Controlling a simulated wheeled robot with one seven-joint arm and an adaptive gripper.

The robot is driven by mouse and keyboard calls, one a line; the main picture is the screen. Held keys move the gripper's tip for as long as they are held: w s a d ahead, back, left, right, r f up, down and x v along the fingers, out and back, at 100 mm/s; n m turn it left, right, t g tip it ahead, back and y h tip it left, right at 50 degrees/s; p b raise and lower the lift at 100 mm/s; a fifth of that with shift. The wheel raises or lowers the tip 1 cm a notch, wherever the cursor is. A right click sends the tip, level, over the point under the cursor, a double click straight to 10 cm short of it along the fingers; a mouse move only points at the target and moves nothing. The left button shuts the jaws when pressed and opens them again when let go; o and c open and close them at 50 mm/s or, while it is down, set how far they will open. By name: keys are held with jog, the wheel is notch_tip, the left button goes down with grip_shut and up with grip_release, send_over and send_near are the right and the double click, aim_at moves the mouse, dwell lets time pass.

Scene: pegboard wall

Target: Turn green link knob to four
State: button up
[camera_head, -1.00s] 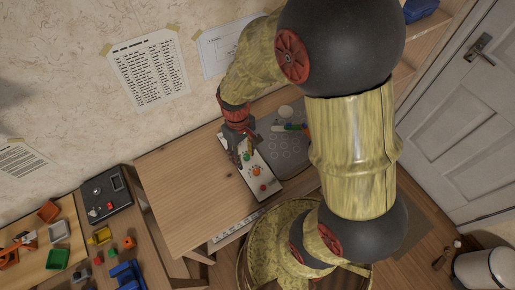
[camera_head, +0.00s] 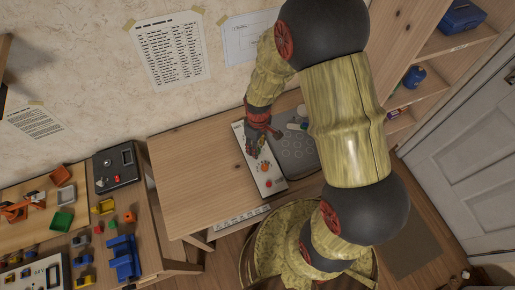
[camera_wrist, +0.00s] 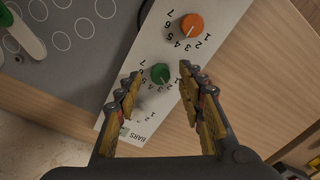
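A white panel (camera_head: 272,190) lies on the wooden table; it also shows in the wrist view (camera_wrist: 170,52). Its green knob (camera_wrist: 160,73) is ringed by printed numbers, with a 7 at upper left and a 1 at lower right. I cannot tell surely where its pointer aims. My gripper (camera_wrist: 158,75) is open, its two fingers apart on either side of the green knob in the picture. I see no clear contact. In the head view, my gripper (camera_head: 257,148) is over the panel's far part and hides the green knob.
An orange knob (camera_wrist: 192,25) sits beside the green one on the panel, and a red knob (camera_head: 269,183) is at the near end. A grey board with circles (camera_head: 296,160) lies right of the panel. The table left of the panel (camera_head: 195,180) is bare.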

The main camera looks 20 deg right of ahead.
jog(key=shift+f, duration=0.7)
jog(key=c, duration=0.3)
grip_shut()
